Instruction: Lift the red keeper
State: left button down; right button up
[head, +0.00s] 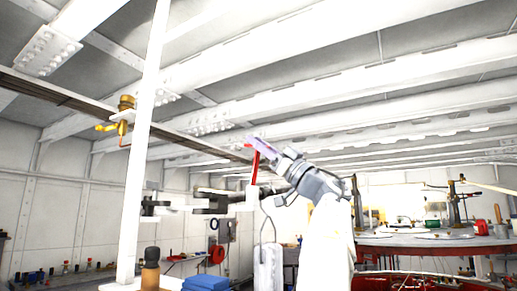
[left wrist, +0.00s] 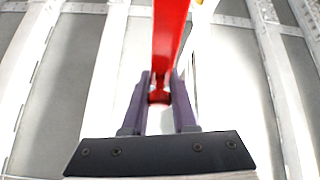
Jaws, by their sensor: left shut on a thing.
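The red keeper (head: 254,166) is a slim red bar that hangs down from the fingers of my left gripper (head: 262,144) in the head view. Its lower end is close to a pale block on a dark horizontal fitting (head: 212,201); I cannot tell whether they touch. In the left wrist view the red keeper (left wrist: 169,40) runs up out of the frame from between the purple fingers of my left gripper (left wrist: 160,85), which are shut on it. My right gripper is not in view.
A white post (head: 145,140) stands to the left of the gripper, with a brass fitting (head: 124,115) beside it. White ceiling beams (head: 330,85) cross overhead. A round red-edged table (head: 430,240) with several items is at the right. A blue box (head: 206,284) sits low in front.

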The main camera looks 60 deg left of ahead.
pick_arm(q)
jog(key=shift+w, duration=0.1)
jog(key=c, duration=0.7)
grip_release()
jog(key=shift+f, duration=0.1)
jog(key=b+v, duration=0.6)
jog(key=v, duration=0.4)
jog(key=shift+d, duration=0.2)
jog(key=shift+w+f, duration=0.1)
jog(key=shift+w, duration=0.05)
